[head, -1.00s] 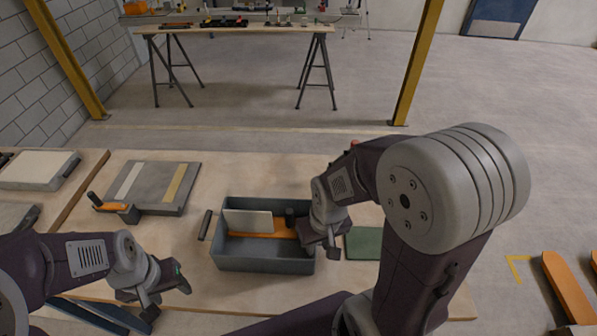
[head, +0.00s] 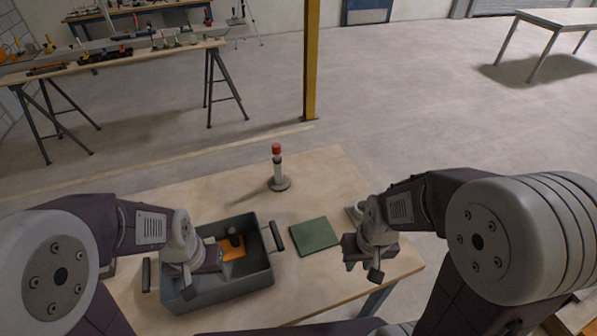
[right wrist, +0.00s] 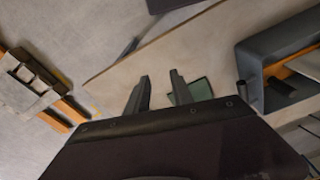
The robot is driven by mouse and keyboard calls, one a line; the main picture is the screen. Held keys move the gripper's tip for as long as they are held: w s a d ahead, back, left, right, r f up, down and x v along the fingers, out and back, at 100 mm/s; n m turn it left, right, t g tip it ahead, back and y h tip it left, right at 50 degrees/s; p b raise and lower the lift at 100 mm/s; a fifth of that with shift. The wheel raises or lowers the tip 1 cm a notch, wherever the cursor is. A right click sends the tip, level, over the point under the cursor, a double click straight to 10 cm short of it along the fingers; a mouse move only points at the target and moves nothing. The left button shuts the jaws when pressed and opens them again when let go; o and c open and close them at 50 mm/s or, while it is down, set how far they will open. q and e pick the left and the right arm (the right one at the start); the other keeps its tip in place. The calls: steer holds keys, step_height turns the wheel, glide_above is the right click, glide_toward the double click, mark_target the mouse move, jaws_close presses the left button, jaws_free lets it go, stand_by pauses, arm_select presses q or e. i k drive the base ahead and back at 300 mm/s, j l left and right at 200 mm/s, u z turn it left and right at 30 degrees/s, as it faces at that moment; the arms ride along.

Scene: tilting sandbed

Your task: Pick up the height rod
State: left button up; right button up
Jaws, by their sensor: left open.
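An upright rod with a red top (head: 278,168) stands on a round grey base near the far edge of the wooden table in the head view; I take it as the height rod. It stands apart from both grippers. My right gripper (head: 362,262) is over the table's right side, nearer me than the rod. In the right wrist view its two fingers (right wrist: 160,90) are spread with nothing between them. My left gripper (head: 204,274) is open over the left part of the grey tray (head: 238,290), hiding some of its inside. The rod is not visible in the right wrist view.
The tray holds an orange piece (head: 233,252) with a dark knob. A green pad (head: 314,236) lies between tray and right gripper; it also shows in the right wrist view (right wrist: 200,90). The table around the rod is clear.

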mark_target(279, 182)
steer(key=l+u, duration=0.25)
steer(key=u, duration=0.2)
steer(key=l+u, duration=0.25)
steer(key=u, duration=0.2)
steer(key=l+u, duration=0.25)
steer(key=u, duration=0.2)
steer(key=l+u, duration=0.2)
steer(key=u, duration=0.3)
steer(key=k+j, duration=0.05)
